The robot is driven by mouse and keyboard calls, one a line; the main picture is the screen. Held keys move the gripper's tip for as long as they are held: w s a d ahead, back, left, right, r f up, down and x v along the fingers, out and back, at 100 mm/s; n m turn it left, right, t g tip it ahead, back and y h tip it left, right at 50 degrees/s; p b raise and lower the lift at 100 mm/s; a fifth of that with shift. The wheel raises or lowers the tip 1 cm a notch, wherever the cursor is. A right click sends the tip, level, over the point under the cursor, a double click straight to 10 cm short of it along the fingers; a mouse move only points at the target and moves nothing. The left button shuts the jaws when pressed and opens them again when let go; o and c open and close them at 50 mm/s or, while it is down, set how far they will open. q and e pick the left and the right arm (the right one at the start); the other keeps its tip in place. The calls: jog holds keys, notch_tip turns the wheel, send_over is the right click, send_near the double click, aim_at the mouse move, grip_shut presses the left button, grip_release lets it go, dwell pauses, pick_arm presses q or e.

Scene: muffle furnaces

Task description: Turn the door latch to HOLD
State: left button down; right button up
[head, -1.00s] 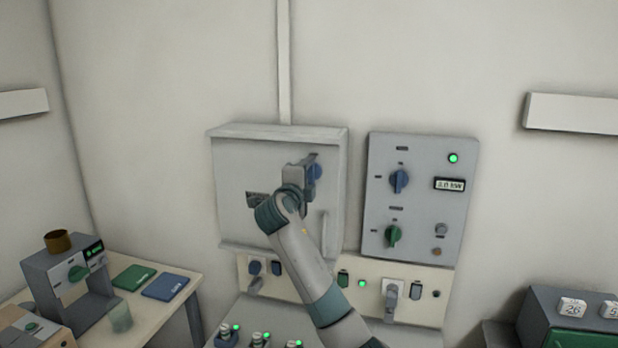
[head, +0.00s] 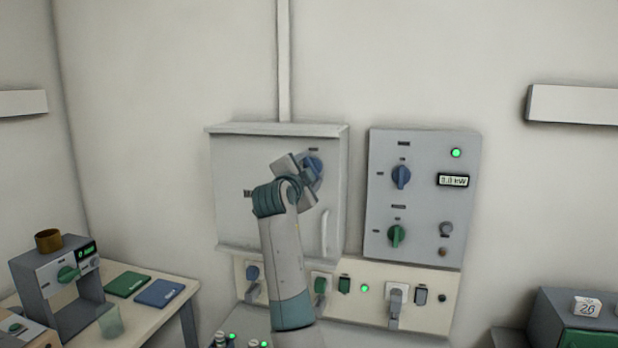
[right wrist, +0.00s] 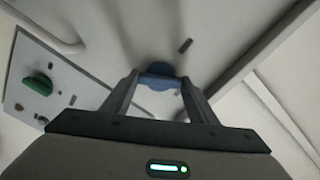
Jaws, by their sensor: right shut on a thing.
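The door latch is a blue knob (head: 313,167) on the upper right of the grey cabinet door (head: 232,165). My right gripper (head: 308,176) is at the knob, tilted, and shut on it. In the right wrist view the blue knob (right wrist: 160,82) sits between the two fingertips (right wrist: 160,88). Small dark labels show on the door above the knob and to its left; their text is too small to read, and my arm partly covers the left one. My left gripper is not in view.
A grey control panel (head: 426,215) with a blue knob, a green knob and a lit green lamp is right of the cabinet. A door handle (head: 325,232) stands below the latch. Sockets with plugs line the strip (head: 375,310) below. A side table (head: 150,311) is at left.

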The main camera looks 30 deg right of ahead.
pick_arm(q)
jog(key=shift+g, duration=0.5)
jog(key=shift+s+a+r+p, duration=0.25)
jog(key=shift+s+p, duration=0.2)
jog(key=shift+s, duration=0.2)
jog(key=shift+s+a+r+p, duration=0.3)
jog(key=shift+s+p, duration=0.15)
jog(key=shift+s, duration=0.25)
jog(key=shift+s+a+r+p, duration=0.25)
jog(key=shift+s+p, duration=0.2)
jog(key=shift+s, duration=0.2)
pick_arm(e)
jog(key=shift+n, duration=6)
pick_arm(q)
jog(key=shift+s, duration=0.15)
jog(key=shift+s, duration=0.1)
pick_arm(e)
jog(key=o, duration=1)
jog(key=shift+o, duration=0.2)
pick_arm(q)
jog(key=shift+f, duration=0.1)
pick_arm(e)
jog(key=shift+a, duration=0.1)
